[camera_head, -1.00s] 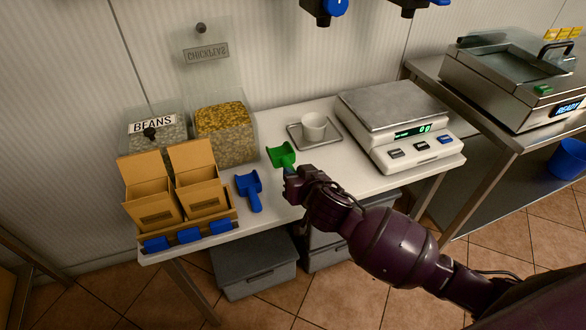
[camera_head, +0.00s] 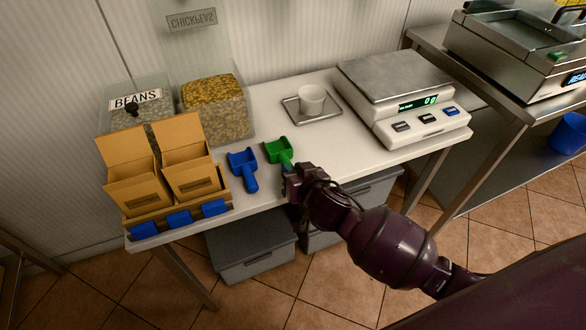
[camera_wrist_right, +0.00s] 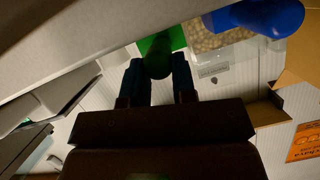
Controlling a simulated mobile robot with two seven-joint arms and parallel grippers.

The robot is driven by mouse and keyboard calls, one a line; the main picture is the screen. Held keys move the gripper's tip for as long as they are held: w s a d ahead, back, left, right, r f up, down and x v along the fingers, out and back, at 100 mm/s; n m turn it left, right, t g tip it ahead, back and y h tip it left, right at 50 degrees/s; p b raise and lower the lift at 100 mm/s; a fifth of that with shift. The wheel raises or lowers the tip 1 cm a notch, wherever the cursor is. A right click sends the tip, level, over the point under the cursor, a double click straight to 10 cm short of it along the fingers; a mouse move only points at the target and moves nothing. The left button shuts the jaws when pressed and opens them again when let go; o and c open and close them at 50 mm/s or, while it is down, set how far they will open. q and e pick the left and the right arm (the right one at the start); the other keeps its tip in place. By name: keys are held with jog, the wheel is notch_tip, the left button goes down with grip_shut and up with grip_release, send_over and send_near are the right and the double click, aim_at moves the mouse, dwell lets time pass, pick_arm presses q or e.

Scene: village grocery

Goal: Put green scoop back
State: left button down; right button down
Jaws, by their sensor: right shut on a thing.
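The green scoop (camera_head: 279,151) is at the front part of the white table, to the right of a blue scoop (camera_head: 243,168). My right gripper (camera_head: 288,174) is shut on the green scoop's handle. In the right wrist view the green scoop (camera_wrist_right: 157,55) sits between the two fingers (camera_wrist_right: 160,82). The blue scoop (camera_wrist_right: 262,17) shows at the upper right there. I cannot tell whether the green scoop touches the table top. My left gripper is not in view.
The chickpeas bin (camera_head: 217,112) and beans bin (camera_head: 135,112) stand at the back left. Cardboard boxes (camera_head: 190,172) are at the front left. A cup on a metal tray (camera_head: 290,106) and a scale (camera_head: 392,82) stand to the right. Bare table lies between the scoops and the tray.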

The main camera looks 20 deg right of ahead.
jog(key=c, duration=0.8)
grip_release()
jog(key=shift+c, duration=0.2)
jog(key=shift+s+r, duration=0.2)
jog(key=shift+s, duration=0.25)
jog(key=p+v, duration=0.2)
jog(key=v, duration=0.8)
jog(key=shift+w+d, duration=0.1)
jog(key=shift+w, duration=0.05)
